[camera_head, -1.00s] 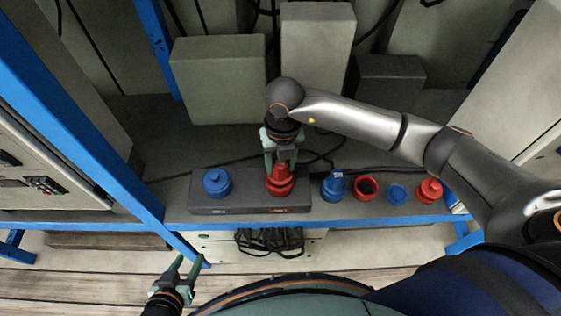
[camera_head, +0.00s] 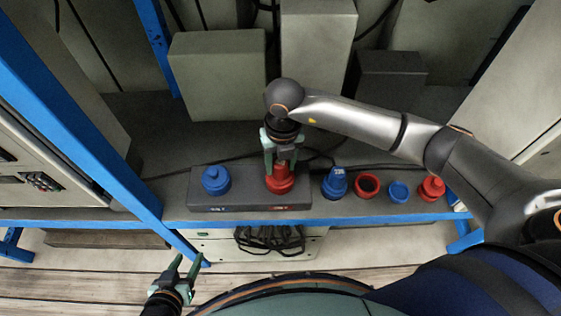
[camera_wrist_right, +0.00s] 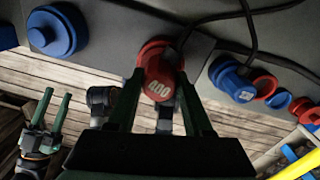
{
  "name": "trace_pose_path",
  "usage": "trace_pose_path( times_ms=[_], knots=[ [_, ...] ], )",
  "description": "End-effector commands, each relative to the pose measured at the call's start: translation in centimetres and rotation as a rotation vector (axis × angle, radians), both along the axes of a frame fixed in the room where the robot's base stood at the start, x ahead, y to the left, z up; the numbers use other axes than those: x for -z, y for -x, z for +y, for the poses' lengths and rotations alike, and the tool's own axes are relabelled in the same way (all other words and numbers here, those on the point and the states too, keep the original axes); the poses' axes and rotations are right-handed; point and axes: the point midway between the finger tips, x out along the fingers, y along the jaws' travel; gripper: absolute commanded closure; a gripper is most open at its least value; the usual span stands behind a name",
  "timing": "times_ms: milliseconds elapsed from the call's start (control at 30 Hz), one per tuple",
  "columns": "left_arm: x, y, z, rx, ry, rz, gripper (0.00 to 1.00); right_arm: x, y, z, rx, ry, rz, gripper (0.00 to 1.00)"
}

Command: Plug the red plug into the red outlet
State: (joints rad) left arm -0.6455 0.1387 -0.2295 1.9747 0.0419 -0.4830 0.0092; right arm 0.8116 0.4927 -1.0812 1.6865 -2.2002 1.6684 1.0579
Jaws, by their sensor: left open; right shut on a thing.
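The red plug (camera_head: 280,171) is upright at the red outlet (camera_head: 281,186) on the right part of the dark grey outlet block (camera_head: 248,202). My right gripper (camera_head: 281,160) is shut on the plug from above. In the right wrist view the plug (camera_wrist_right: 160,78), marked 400, sits between the fingers, and its lower end meets the outlet. The plug hides most of the outlet, so how deep it sits cannot be told exactly. My left gripper (camera_head: 187,262) is open and empty, low in front of the bench.
A blue outlet (camera_head: 216,181) is on the block's left part. To the right stand a blue plug (camera_head: 335,183), a red ring-like part (camera_head: 367,186), a blue cap (camera_head: 398,192) and another red part (camera_head: 432,188). Dark cables run behind. A blue post (camera_head: 110,140) rises left.

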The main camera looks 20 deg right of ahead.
Motion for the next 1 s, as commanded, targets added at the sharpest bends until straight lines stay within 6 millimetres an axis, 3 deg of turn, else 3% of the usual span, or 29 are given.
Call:
trace_pose_path(
  times_ms=[33, 67, 333, 533, 667, 1000],
  knots=[
    [-0.01, -0.02, 0.01, 0.000, 0.000, 0.000, 0.50, -0.05, -0.03, 0.00, 0.000, 0.000, -0.001, 1.00],
    [-0.01, -0.02, 0.01, 0.000, 0.000, 0.000, 0.50, -0.05, -0.03, 0.00, 0.000, 0.000, -0.001, 0.46],
    [-0.01, -0.02, 0.01, 0.000, 0.000, 0.000, 0.50, -0.03, -0.01, 0.01, 0.000, 0.000, 0.000, 0.16],
    [-0.01, -0.02, -0.01, 0.000, 0.000, 0.000, 0.50, 0.02, 0.02, -0.01, 0.000, 0.000, 0.001, 0.13],
    [-0.02, -0.02, -0.02, 0.000, 0.000, -0.001, 0.50, 0.02, 0.02, -0.01, 0.000, 0.000, 0.001, 0.00],
    [-0.38, -0.01, -0.07, 0.001, 0.001, 0.000, 0.50, -0.44, 0.00, 0.00, 0.000, 0.000, 0.000, 0.00]
  ],
)
